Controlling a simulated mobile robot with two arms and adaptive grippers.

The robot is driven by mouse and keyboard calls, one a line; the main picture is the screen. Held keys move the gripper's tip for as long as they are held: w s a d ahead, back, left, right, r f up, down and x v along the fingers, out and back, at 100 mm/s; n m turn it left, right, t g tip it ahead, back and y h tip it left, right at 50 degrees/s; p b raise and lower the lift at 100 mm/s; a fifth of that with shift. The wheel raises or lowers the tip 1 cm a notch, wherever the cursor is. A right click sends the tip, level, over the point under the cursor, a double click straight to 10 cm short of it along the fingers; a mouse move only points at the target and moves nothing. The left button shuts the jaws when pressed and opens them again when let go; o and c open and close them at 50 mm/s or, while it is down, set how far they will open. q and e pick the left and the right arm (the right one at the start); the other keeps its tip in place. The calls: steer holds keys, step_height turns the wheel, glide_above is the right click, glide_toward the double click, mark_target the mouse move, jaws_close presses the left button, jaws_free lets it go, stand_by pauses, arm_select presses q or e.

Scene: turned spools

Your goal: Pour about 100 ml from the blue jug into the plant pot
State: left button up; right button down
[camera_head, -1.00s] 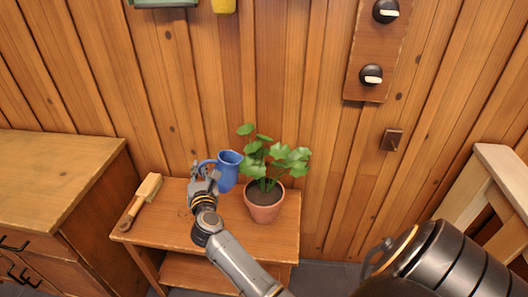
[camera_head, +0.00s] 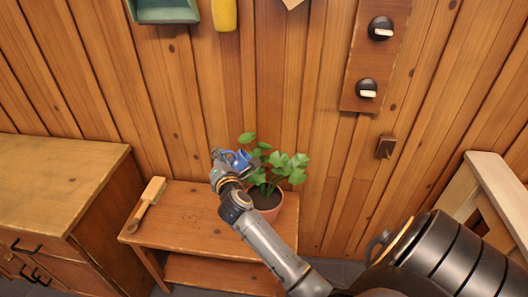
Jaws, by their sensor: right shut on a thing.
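The blue jug (camera_head: 240,158) is held up above the small wooden table, at the left edge of the plant's leaves. My right gripper (camera_head: 224,162) is shut on it and hides part of it, so its tilt and contents are hard to tell. The terracotta plant pot (camera_head: 268,212) stands on the table just right of and below the jug, with a green leafy plant (camera_head: 284,166) and dark soil in it. My right forearm hides part of the pot's left side. My left gripper is not in view.
A wooden brush (camera_head: 147,202) lies at the left of the small table (camera_head: 180,225). A wooden cabinet (camera_head: 60,180) stands left. The plank wall is close behind, with a two-knob board (camera_head: 372,60). A pale wooden frame (camera_head: 490,185) stands right. The table's middle is clear.

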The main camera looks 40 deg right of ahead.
steer(key=shift+s+d+r+m+p, duration=0.1)
steer(key=shift+d+r+m+p, duration=0.3)
steer(key=shift+r+m, duration=0.15)
steer(key=shift+s+d+r+m+p, duration=0.1)
steer(key=shift+d+r+m+p, duration=0.2)
steer(key=shift+r+p, duration=0.3)
steer(key=shift+d+m+p, duration=0.1)
steer(key=shift+m+p, duration=0.15)
steer(key=shift+p, duration=0.05)
steer(key=shift+s+d+r+m+p, duration=0.15)
steer(key=shift+d+r+m+p, duration=0.15)
steer(key=shift+p, duration=0.1)
steer(key=shift+s+d+r+m+y+p, duration=0.15)
steer(key=shift+d+r+m+y+p, duration=0.2)
steer(key=shift+p, duration=0.35)
stand_by(0.4)
steer(key=shift+s+d+r+m+p, duration=0.25)
steer(key=shift+d+m+p, duration=0.15)
steer(key=shift+d+p, duration=0.2)
steer(key=shift+s+d+r+m+p, duration=0.2)
steer(key=shift+d+m+p, duration=0.15)
steer(key=shift+d+p, duration=0.25)
stand_by(0.4)
steer(key=shift+f, duration=0.1)
